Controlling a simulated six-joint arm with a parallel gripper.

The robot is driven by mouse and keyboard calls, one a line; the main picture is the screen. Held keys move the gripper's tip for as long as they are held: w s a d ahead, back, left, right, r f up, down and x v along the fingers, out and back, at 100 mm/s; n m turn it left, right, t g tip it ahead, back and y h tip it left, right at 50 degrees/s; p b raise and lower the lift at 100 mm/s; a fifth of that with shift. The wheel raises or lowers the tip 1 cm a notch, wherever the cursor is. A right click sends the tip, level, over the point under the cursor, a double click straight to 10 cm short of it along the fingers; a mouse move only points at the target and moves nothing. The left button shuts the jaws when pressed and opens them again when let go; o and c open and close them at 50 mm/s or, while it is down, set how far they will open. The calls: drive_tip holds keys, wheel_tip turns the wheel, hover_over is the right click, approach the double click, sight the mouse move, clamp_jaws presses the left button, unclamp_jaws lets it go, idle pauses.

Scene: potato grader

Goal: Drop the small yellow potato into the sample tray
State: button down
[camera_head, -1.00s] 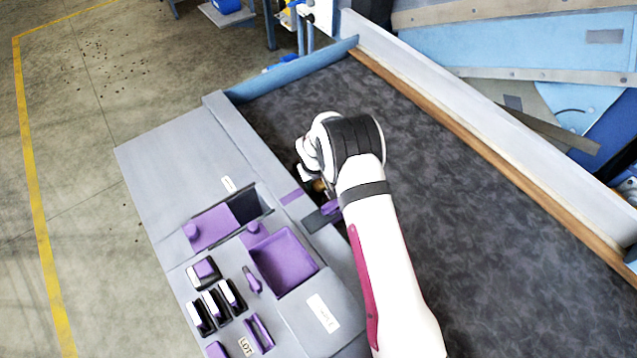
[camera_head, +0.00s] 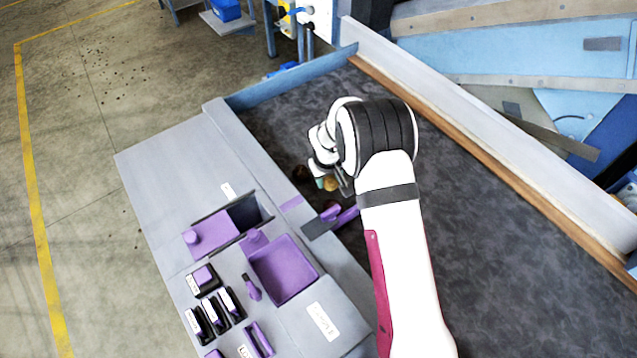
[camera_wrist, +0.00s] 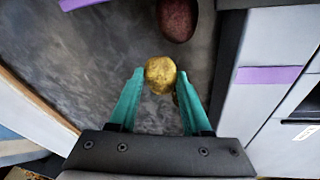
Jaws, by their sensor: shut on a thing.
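The small yellow potato (camera_wrist: 160,72) sits between the tips of my teal gripper fingers (camera_wrist: 160,78) in the wrist view. My gripper (camera_head: 326,184) is shut on it; it also shows in the head view (camera_head: 331,184), partly hidden by the gripper and wrist. They are over the dark belt, close to its left side. The purple sample tray (camera_head: 284,271) is set in the grey side bench, nearer the camera and left of my gripper. It looks empty.
A dark red potato (camera_wrist: 177,16) lies on the belt by the bench edge. A purple-handled object (camera_head: 343,216) lies between gripper and tray. A purple lidded bin (camera_head: 209,238) and small black-and-white blocks (camera_head: 211,312) are on the bench. The right belt is clear.

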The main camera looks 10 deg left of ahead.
drive_tip(key=s+d+r, duration=0.2)
drive_tip(key=d+r, duration=0.3)
drive_tip(key=d, duration=0.3)
drive_tip(key=s+d+r+m, duration=0.2)
drive_tip(key=s+r, duration=0.2)
drive_tip(key=r, duration=0.3)
drive_tip(key=s+d+r+m+h, duration=0.1)
drive_tip(key=s+r+m, duration=0.15)
drive_tip(key=r, duration=0.55)
drive_tip(key=s+d+r+m, duration=0.1)
drive_tip(key=s+d+r, duration=0.1)
drive_tip(key=s+r, duration=0.35)
drive_tip(key=s+a+f, duration=0.4)
drive_tip(key=a+f, duration=0.2)
drive_tip(key=s+a+f+n, duration=0.1)
drive_tip(key=s+a+f, duration=0.2)
drive_tip(key=a+f, duration=0.4)
drive_tip(key=s+a+f+n, duration=0.1)
drive_tip(key=s+a+f, duration=0.3)
drive_tip(key=a+f, duration=0.2)
drive_tip(key=shift+s+a+f+n, duration=0.2)
drive_tip(key=shift+s+f+n, duration=0.1)
drive_tip(key=shift+f, duration=0.7)
